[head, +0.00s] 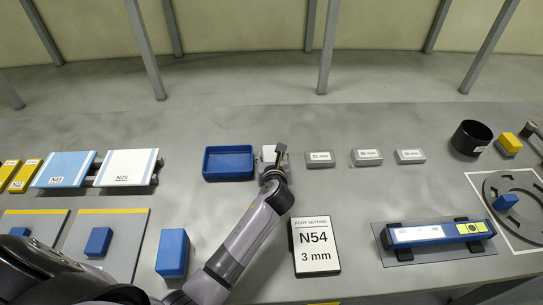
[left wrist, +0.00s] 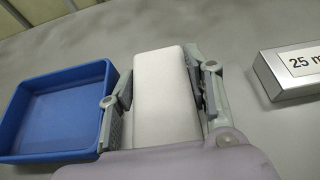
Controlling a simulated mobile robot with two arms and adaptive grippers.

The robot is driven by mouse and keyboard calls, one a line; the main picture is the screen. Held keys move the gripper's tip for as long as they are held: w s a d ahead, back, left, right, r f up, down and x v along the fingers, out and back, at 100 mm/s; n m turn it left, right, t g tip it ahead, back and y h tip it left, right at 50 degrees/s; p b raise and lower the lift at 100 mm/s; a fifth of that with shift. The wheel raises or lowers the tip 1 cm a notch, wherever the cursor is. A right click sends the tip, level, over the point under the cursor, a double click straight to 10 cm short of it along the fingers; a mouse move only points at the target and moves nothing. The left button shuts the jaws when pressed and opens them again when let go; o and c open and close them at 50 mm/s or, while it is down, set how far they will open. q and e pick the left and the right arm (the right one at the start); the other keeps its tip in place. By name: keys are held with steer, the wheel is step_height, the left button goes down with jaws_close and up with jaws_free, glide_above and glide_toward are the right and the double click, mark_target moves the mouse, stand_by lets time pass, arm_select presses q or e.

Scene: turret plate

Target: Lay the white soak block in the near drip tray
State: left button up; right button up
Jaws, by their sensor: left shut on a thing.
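The white soak block (head: 268,153) shows beside my left gripper (head: 274,158) at the middle of the table. In the left wrist view the white block (left wrist: 161,95) sits between the two fingers of the left gripper (left wrist: 160,105), which is shut on it. I cannot tell whether the block touches the table. A blue drip tray (head: 228,176) lies just left of the block, and it also shows at the left of the wrist view (left wrist: 58,158). The tray is empty. My right gripper is not in view.
Grey labelled blocks (head: 319,159) stand in a row right of the gripper. An N54 3 mm sign (head: 317,247) lies in front. A black cup (head: 470,138) and a round plate (head: 500,187) are at the right. Blue and white plates (head: 127,166) lie left.

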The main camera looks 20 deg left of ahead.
arm_select(q)
steer(key=o, duration=0.7)
steer(key=shift+f, duration=0.1)
steer(key=shift+o, duration=0.8)
